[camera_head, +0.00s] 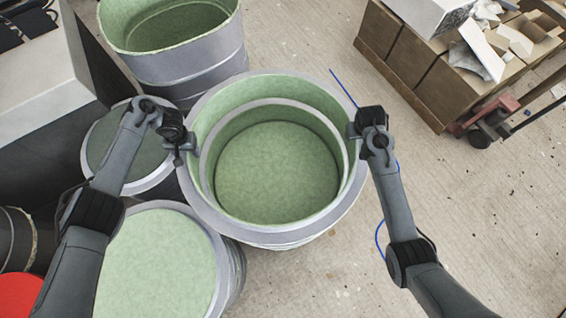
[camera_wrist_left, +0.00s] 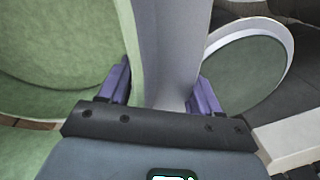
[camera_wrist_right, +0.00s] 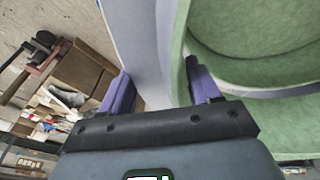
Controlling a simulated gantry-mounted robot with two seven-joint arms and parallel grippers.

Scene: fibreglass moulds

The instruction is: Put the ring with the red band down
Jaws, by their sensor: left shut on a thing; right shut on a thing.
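A large ring (camera_head: 270,90), pale grey outside and green inside, is held between my two grippers near the middle of the head view. No red band shows on its visible parts. My left gripper (camera_head: 188,146) is shut on its left wall; the grey wall (camera_wrist_left: 168,50) passes between the fingers in the left wrist view. My right gripper (camera_head: 356,130) is shut on its right wall, seen between the fingers in the right wrist view (camera_wrist_right: 150,45). A smaller-looking grey rim and green floor (camera_head: 275,170) show inside the ring. I cannot tell whether the ring touches what is below.
A green-lined tub (camera_head: 190,62) stands behind the ring. Round green-topped moulds stand at left (camera_head: 125,150) and front left (camera_head: 155,265). A red round thing (camera_head: 18,295) is at the lower left. Cardboard boxes (camera_head: 430,85) stand back right.

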